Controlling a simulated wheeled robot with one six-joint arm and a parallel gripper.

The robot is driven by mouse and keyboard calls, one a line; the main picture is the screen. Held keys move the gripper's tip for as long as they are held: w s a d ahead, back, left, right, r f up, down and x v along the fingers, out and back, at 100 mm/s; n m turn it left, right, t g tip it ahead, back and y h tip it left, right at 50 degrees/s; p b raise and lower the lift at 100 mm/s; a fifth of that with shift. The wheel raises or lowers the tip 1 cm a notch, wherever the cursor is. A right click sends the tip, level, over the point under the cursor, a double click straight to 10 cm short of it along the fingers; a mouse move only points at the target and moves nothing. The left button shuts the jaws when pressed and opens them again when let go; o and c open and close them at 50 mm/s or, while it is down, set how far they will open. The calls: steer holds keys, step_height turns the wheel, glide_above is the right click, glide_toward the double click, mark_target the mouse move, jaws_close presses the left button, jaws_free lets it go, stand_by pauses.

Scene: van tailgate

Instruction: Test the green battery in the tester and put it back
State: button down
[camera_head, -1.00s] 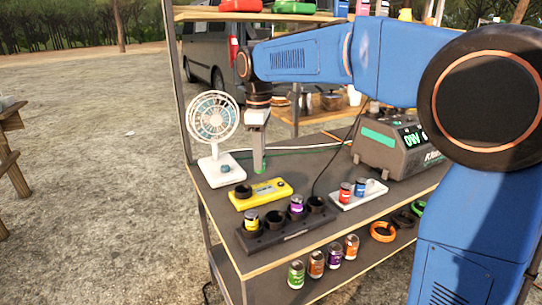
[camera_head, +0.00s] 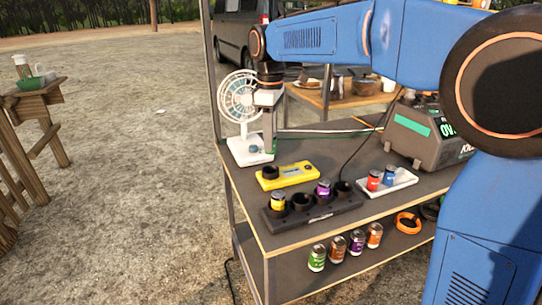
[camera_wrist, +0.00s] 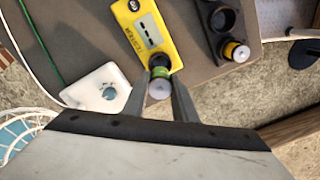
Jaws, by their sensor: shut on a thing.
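My gripper (camera_head: 268,148) is shut on the green battery (camera_wrist: 160,72), whose silver end faces the wrist camera. In the wrist view the fingers hold it right at the black round socket (camera_wrist: 158,60) of the yellow tester (camera_wrist: 147,28); I cannot tell whether it is above the socket or partly in it. In the head view the gripper hangs just above and behind the yellow tester (camera_head: 294,176), and the battery is not clearly visible. The dark rack (camera_head: 318,212) in front holds a yellow battery (camera_head: 277,201) and a purple battery (camera_head: 323,188), with empty cups between and beside them.
A white fan (camera_head: 240,105) stands close beside the gripper, its base on the bench. A white tray (camera_head: 402,185) with red and blue batteries and a grey device (camera_head: 425,130) are to the right. Several cans, one green (camera_head: 317,258), stand on the lower shelf.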

steer(key=shift+f, duration=0.1)
steer(key=shift+f, duration=2.15)
steer(key=shift+f, duration=1.6)
steer(key=c, duration=1.4)
jaws_free()
steer(key=shift+o, duration=0.2)
steer(key=shift+f, duration=0.1)
steer(key=shift+s, duration=0.1)
steer(key=shift+c, duration=0.2)
steer(key=shift+o, duration=0.2)
step_height(320, 180, up, 17)
steer(key=shift+f, duration=0.2)
steer(key=shift+r, duration=0.65)
